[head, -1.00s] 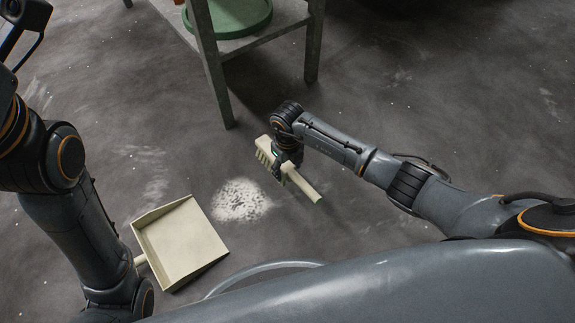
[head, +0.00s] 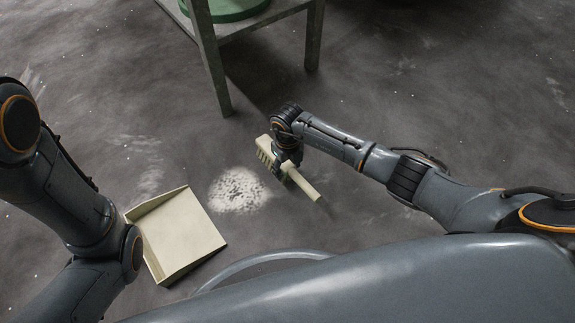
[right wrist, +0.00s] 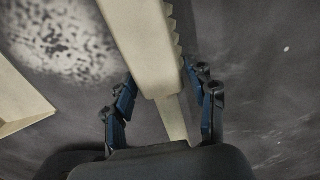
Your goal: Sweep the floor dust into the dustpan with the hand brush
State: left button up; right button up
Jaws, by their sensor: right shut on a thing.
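My right gripper (head: 285,165) is shut on the cream hand brush (head: 303,187), just right of the dust. In the right wrist view, the gripper (right wrist: 160,85) has its fingers on both sides of the brush (right wrist: 138,40); the bristles show along its right edge. The pale dust patch (head: 238,191) lies on the floor between brush and dustpan; it also shows in the right wrist view (right wrist: 65,40). The cream dustpan (head: 180,236) lies flat at left, its handle hidden behind my left arm. My left gripper is out of view.
A grey metal table (head: 210,70) with a green round thing (head: 232,8) on it stands beyond the dust, its nearest leg behind the patch. The dark concrete floor (head: 440,100) to the right is clear. My own body fills the bottom.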

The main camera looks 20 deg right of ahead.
jog(key=shift+f, duration=0.1)
jog(key=shift+f+b, duration=0.45)
jog(key=shift+f, duration=0.05)
jog(key=shift+f+b, duration=0.75)
jog(key=shift+f, duration=0.25)
jog(key=shift+a+r, duration=0.1)
